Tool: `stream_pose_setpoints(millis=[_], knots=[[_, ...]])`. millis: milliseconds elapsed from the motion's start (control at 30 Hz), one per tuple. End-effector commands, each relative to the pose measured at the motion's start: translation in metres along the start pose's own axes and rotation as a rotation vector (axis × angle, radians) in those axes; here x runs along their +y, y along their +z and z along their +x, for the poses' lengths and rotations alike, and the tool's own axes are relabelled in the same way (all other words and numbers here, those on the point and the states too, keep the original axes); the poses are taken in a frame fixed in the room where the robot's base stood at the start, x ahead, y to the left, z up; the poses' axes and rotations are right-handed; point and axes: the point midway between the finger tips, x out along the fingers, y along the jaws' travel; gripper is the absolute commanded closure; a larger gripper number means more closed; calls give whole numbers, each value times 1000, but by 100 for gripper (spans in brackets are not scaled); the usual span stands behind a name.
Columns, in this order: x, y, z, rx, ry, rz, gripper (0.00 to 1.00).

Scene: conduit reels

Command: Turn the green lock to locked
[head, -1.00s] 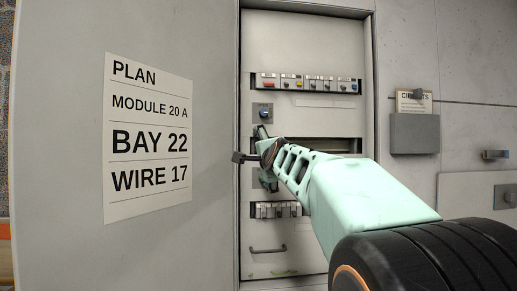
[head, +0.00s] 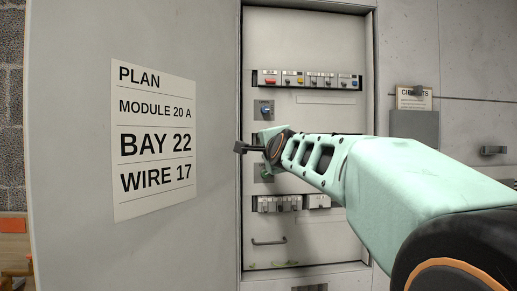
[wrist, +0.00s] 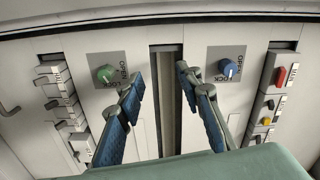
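The green lock is a round green knob (wrist: 105,74) on a grey square plate with OPEN and LOCK lettering, left of centre in the wrist view. Which word it points to is too small to tell. In the head view the green lock (head: 264,174) shows just below my gripper, partly hidden. My gripper (wrist: 158,80) is open and empty, its two blue-padded fingers in front of the panel. The left finger is close to the green knob's plate; I cannot tell whether it touches. The head view shows my gripper (head: 258,143) between the two locks.
A blue lock (wrist: 229,69) sits on a similar plate right of the fingers. A dark slot (wrist: 168,90) runs between the locks. Breaker rows (head: 308,80) and (head: 290,203) lie above and below. The open cabinet door (head: 75,150) with a plan sheet (head: 155,140) stands at left.

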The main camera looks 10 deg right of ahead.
Motion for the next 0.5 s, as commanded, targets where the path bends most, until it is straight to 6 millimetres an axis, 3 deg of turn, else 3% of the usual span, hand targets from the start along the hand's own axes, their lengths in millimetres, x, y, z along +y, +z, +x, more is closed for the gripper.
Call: stream_pose_setpoints(millis=[500], knots=[[11,0,-34,-1,22,-4,66]])
